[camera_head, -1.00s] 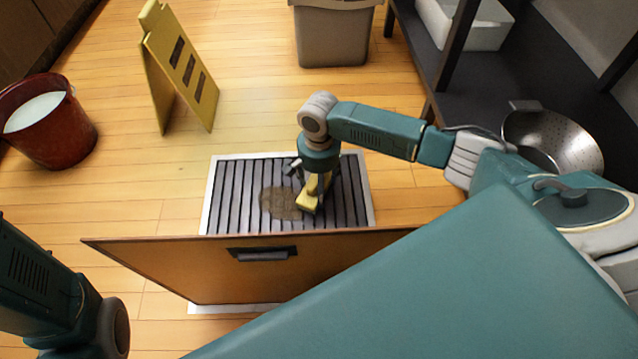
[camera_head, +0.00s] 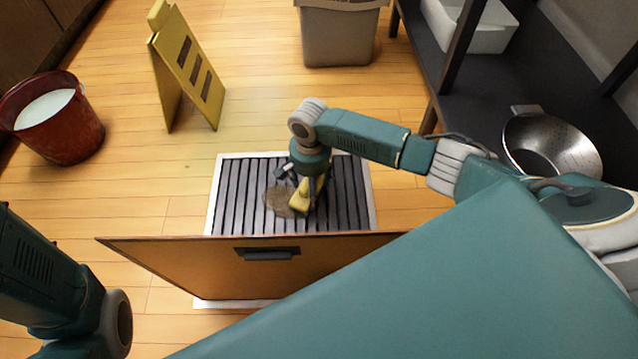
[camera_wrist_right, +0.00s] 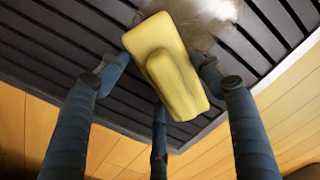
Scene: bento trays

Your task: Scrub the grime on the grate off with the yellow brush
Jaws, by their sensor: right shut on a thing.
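The grate (camera_head: 345,200) is a dark slatted panel with a white frame set in the wooden floor. A brown grime patch (camera_head: 277,201) lies on its slats near the middle; it also shows in the right wrist view (camera_wrist_right: 205,42). My right gripper (camera_head: 306,190) is shut on the yellow brush (camera_head: 299,197), low over the grate at the right edge of the grime. In the right wrist view the brush (camera_wrist_right: 172,75) sits between the fingers (camera_wrist_right: 160,75), its far end meeting the grime. Its bristles are hidden. My left arm shows at lower left; its gripper is out of view.
A brown panel with a dark handle (camera_head: 267,254) stands upright in front of the grate, hiding its near part. A yellow floor sign (camera_head: 190,75), a red bucket (camera_head: 62,130) and a grey bin (camera_head: 338,38) stand around. A metal colander (camera_head: 550,145) rests on the dark shelf.

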